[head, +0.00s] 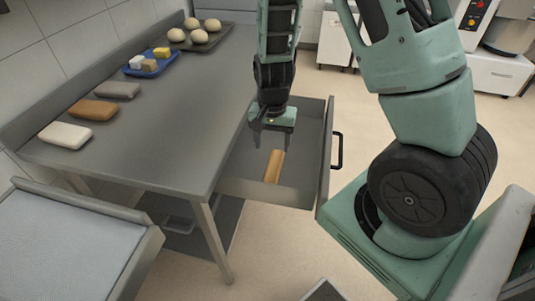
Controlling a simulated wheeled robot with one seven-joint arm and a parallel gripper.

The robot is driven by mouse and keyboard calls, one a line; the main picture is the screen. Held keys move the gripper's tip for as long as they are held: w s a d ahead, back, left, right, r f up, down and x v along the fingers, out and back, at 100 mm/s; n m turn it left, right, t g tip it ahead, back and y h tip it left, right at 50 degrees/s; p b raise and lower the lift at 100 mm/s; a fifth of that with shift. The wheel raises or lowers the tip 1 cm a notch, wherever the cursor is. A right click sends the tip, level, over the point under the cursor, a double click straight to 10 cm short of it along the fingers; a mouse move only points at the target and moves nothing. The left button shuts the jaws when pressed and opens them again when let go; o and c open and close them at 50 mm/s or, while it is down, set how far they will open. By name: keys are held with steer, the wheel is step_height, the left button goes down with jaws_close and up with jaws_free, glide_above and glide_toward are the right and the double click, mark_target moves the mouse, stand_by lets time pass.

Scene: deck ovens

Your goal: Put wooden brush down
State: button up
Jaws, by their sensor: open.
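The wooden brush (273,166) shows as a tan wooden piece inside the open drawer (264,193), near its front-left part. It is narrow and lies lengthwise. My gripper (271,139) is open and points down over the drawer, just above and behind the brush in the picture. A small gap shows between the fingertips and the brush. The brush's lower side and bristles are hidden.
A steel table (165,120) stands left of the drawer. It bears a white block (65,135), a brown block (93,110), a grey block (117,89), a blue tray (150,68) and a dough tray (215,37). The drawer's handle (338,150) juts out at right.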

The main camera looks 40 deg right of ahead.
steer(key=s+a+r+n+y, duration=0.1)
steer(key=s+a+r+n, duration=0.2)
steer(key=a+r+n, duration=0.35)
steer(key=s+a+r+n+y, duration=0.1)
steer(key=s+a+r+n, duration=0.25)
steer(key=a, duration=0.65)
steer(key=s+a+r+n, duration=0.2)
steer(key=s+r+n, duration=0.1)
steer(key=s+n, duration=0.1)
steer(key=s+a+r+n+h, duration=0.1)
steer(key=s+a+r+n, duration=0.2)
steer(key=s, duration=0.4)
steer(key=shift+s+a+r+n, duration=0.2)
steer(key=shift+a+r+n, duration=0.1)
steer(key=shift+n, duration=0.2)
steer(key=shift+o, duration=0.5)
